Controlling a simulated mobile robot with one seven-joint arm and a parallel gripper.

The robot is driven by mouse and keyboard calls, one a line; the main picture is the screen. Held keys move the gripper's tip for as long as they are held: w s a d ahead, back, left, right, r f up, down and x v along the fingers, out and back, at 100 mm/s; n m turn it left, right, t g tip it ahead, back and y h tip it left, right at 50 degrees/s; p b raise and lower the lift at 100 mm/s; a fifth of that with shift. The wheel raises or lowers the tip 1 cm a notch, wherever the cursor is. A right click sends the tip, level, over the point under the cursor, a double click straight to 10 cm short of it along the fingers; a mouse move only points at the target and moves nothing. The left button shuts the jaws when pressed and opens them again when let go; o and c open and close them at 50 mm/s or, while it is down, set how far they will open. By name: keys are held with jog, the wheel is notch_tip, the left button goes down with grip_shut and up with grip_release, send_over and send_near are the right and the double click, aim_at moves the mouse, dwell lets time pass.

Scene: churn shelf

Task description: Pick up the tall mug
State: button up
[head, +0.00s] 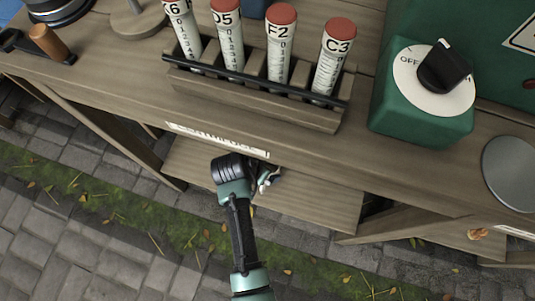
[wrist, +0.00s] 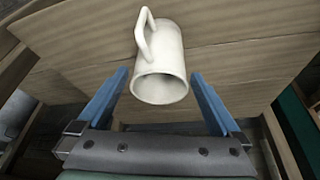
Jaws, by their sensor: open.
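The tall mug (wrist: 168,52) is cream-white, with its handle at the upper left in the wrist view. Its round mouth faces my gripper (wrist: 160,74); I cannot tell whether it stands or lies. My gripper is open, with one blue finger on each side of the mug's mouth end. Gaps show between the fingers and the mug. In the head view my arm reaches under the worktop's front edge. There, my wrist and the worktop largely hide the fingers, and the mug cannot be made out clearly.
The wooden worktop (head: 400,170) overhangs the lower shelf (head: 315,200). On the worktop stand a rack (head: 245,100) of several red-capped tubes and a green box (head: 420,115) with a black knob. Wooden supports flank the shelf. Paving lies in front.

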jog(key=b, duration=0.4)
send_over(269, 167)
jog(key=s, duration=0.2)
notch_tip(269, 167, down, 7)
jog(key=shift+f, duration=0.1)
jog(key=c, duration=1.3)
